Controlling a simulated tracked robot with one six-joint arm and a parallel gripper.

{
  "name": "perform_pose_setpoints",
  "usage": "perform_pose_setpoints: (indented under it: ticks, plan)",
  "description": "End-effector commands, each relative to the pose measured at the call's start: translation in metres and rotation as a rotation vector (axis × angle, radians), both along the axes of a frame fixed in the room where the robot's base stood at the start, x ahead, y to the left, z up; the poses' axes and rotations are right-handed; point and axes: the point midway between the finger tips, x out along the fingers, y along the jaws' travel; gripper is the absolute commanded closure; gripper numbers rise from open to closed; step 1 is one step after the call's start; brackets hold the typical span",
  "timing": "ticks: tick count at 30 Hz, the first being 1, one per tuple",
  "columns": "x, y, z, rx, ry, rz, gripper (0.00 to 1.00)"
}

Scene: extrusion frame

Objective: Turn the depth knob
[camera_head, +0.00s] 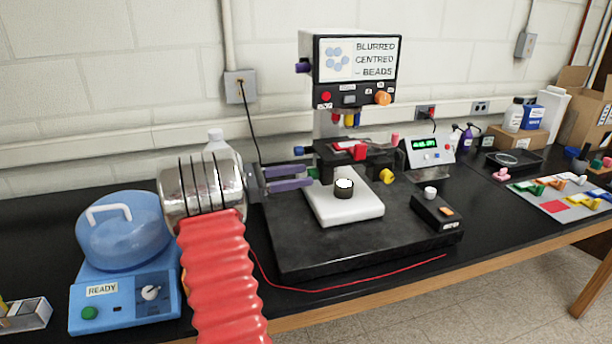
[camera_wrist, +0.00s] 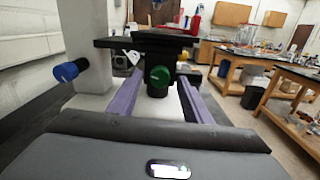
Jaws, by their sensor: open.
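The microscope (camera_head: 330,75) stands on a black base, with a screen reading "BLURRED CENTRED - BEADS". I cannot read which knob is marked depth. A green knob (camera_wrist: 159,76) faces me in the wrist view, below the dark stage (camera_wrist: 150,43). My gripper (camera_head: 309,177) is open at the left of the microscope, its purple fingers pointing at the stage side. In the wrist view the fingers (camera_wrist: 159,84) lie left and right of the green knob, with gaps on both sides. In the head view the green knob is mostly hidden by the fingers. A blue knob (camera_wrist: 68,72) sits farther left.
An orange knob (camera_head: 382,98) and a purple knob (camera_head: 302,67) are on the head. A yellow knob (camera_head: 387,176) is right of the stage. A blue centrifuge-like device (camera_head: 125,290) marked "READY" stands left of my arm.

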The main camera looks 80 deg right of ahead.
Motion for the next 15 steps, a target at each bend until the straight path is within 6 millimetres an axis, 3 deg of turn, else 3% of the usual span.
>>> perform_pose_setpoints:
  ticks: [6,15]
  plan:
    - [-0.019,-0.011,0.000,0.000,0.000,-0.002,0.55]
    - [-0.021,-0.013,0.000,0.000,0.000,-0.001,0.55]
